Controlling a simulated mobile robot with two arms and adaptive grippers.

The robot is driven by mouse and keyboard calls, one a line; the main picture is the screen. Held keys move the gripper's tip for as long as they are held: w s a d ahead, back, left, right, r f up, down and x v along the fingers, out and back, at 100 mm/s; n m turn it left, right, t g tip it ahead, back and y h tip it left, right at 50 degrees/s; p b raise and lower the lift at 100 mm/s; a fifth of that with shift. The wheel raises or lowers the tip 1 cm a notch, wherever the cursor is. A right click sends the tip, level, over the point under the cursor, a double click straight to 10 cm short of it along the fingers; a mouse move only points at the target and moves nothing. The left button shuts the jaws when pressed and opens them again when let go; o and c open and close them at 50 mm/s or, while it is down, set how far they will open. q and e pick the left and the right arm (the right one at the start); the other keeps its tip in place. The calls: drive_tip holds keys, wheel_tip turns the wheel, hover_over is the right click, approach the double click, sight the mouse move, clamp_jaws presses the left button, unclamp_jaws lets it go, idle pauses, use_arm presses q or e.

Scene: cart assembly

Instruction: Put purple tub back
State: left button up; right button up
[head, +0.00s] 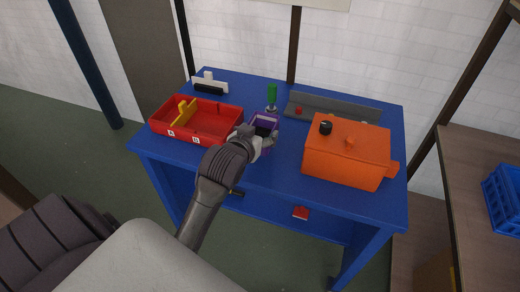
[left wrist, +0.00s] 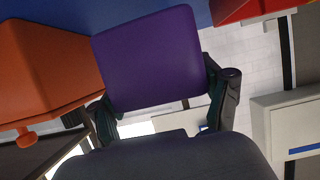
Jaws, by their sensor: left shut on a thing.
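The purple tub (head: 269,121) is at the middle of the blue table, between the red tray and the orange box. Its inside looks dark in the head view. My left gripper (head: 257,141) is shut on the tub from the near side. In the left wrist view the purple tub (left wrist: 150,58) fills the space between the two fingers of the left gripper (left wrist: 160,100). I cannot tell whether the tub's base touches the table. My right gripper does not show.
A red tray (head: 233,128) with a yellow divider lies left of the tub. An orange box (head: 345,165) stands to the right. A green-handled tool (head: 272,95) stands just behind the tub. A grey rack (head: 340,108) lies at the back of the blue table (head: 285,150).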

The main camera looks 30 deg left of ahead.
use_arm(q)
drive_tip(key=shift+f, duration=0.95)
wheel_tip(320, 180, down, 3)
drive_tip(key=shift+r+b, duration=0.15)
drive_tip(key=shift+b, duration=0.15)
drive_tip(key=shift+f, duration=0.45)
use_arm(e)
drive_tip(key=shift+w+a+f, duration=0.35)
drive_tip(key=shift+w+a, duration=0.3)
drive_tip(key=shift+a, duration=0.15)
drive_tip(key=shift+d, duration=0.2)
use_arm(q)
drive_tip(key=o, duration=0.7)
drive_tip(key=shift+f, duration=0.15)
drive_tip(key=o, duration=0.4)
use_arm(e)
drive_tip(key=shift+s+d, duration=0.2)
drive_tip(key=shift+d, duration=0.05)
